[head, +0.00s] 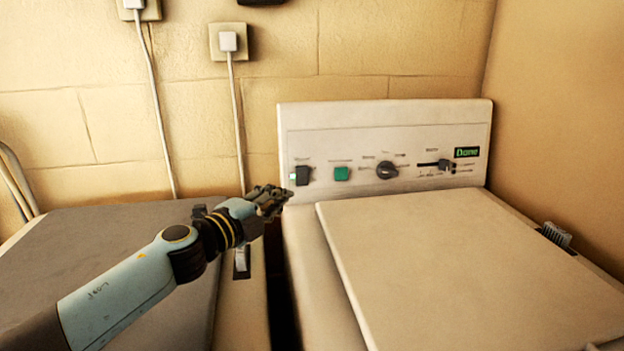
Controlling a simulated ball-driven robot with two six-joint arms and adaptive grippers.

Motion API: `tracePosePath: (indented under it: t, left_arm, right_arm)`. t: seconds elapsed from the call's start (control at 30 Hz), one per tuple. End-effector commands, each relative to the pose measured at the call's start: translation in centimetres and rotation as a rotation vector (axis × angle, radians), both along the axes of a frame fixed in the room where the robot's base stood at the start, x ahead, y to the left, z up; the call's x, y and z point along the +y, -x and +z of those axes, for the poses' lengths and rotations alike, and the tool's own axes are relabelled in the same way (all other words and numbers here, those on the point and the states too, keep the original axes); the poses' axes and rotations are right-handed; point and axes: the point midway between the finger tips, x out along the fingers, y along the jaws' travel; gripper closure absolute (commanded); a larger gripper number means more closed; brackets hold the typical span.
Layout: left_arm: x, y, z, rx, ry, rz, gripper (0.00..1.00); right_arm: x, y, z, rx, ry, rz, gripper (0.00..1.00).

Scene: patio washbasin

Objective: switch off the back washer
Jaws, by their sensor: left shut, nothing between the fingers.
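The back washer (385,115) is a cream machine with an upright control panel and a closed flat lid (470,260). A small display (466,152) at the right reads "Done" in green. My left gripper (284,194) is shut and empty, just left of and slightly below the rocker switch. Contact with the panel cannot be made out. My right gripper is out of view.
A second machine with a grey top (120,250) stands at the left, with a narrow dark gap between the two. Wall sockets with white plugs (228,41) and hanging cords are on the block wall behind. A side wall (570,120) closes off the right.

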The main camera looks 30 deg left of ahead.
Motion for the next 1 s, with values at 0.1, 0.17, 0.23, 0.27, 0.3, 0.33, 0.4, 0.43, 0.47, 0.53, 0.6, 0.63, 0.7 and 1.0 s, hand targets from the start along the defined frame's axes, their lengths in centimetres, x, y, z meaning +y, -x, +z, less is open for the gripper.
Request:
tracePosePath:
  t: [0.1,0.17,0.23,0.27,0.3,0.33,0.4,0.43,0.47,0.53,0.6,0.63,0.7,1.0]
  left_arm:
    - [0.3,0.5,-0.9,0.016,-0.010,0.004,1.00]
    - [0.3,0.5,-1.0,0.017,-0.011,0.004,1.00]
    - [0.3,0.5,-0.9,0.017,-0.011,0.004,1.00]
    - [0.3,0.5,-0.9,0.017,-0.011,0.004,1.00]
    - [0.3,0.5,-0.9,0.017,-0.011,0.005,1.00]
    - [0.3,0.5,-0.9,0.017,-0.011,0.005,1.00]
    - [0.3,0.4,-0.9,0.016,-0.011,0.005,1.00]
    - [0.3,0.3,-0.9,0.016,-0.011,0.005,1.00]
    - [0.3,0.2,-0.9,0.016,-0.011,0.005,1.00]
    - [0.2,-0.4,-0.9,0.015,-0.009,0.006,1.00]
    - [0.1,-1.3,-0.9,0.014,-0.009,0.007,1.00]
    - [0.0,-1.8,-0.9,0.014,-0.009,0.006,1.00]
    - [-0.2,-3.2,-1.0,0.013,-0.008,0.006,1.00]
    - [-1.1,-9.5,-1.4,0.014,-0.009,0.005,1.00]
  right_arm:
    - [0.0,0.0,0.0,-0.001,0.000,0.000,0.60]
    - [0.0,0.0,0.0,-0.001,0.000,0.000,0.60]
    - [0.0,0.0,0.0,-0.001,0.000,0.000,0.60]
    - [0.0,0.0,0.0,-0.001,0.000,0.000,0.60]
    - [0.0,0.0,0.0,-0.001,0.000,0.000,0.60]
    - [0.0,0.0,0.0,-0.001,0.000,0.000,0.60]
    - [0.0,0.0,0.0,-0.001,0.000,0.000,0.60]
    - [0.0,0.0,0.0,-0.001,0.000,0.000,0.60]
    - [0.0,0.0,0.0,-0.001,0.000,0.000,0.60]
    - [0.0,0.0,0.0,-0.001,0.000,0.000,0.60]
    - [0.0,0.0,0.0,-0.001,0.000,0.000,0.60]
    - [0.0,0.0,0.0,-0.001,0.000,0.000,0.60]
    - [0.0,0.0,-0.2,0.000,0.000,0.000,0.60]
    - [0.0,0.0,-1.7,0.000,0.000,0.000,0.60]
